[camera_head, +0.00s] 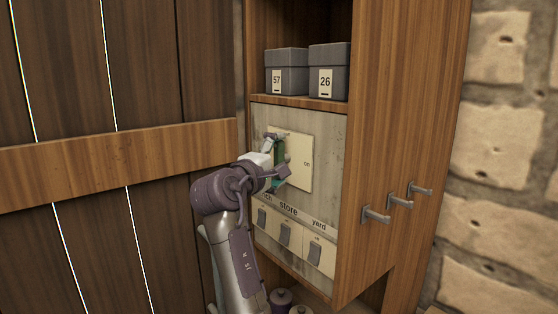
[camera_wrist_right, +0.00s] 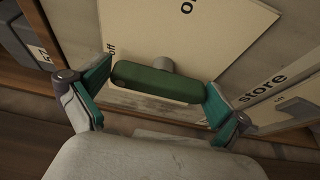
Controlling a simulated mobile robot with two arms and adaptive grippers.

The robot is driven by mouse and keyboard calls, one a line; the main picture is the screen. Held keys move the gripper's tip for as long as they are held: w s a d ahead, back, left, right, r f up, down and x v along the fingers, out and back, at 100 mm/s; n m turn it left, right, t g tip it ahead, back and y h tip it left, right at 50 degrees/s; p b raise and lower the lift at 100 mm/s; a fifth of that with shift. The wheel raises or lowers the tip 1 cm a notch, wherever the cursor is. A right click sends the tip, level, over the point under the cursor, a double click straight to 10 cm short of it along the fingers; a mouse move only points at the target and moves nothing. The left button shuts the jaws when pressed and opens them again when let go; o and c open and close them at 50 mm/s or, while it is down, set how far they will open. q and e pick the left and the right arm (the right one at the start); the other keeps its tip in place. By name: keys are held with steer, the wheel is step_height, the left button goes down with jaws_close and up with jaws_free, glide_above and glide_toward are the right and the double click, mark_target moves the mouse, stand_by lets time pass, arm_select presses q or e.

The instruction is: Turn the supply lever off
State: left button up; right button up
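The supply lever's green handle (camera_head: 280,172) stands about upright in the head view, in front of a cream plate (camera_head: 304,163). The plate reads "on" at its right side. In the right wrist view the handle (camera_wrist_right: 157,82) lies across the picture on a short grey post, and its left end is close to the "off" mark. My right gripper (camera_head: 277,160) is at the lever. Its fingers are spread wide, with one teal pad by each end of the handle. I cannot tell whether the pads touch it. My left gripper is not in view.
Below the plate is a row of switches (camera_head: 285,233), labelled "store" and "yard" where readable. Grey boxes 57 (camera_head: 287,80) and 26 (camera_head: 328,82) stand on the shelf above. Hooks (camera_head: 398,201) stick out of the cabinet's right side. A plank door (camera_head: 90,165) is at left.

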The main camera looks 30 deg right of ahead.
steer(key=v, duration=1.2)
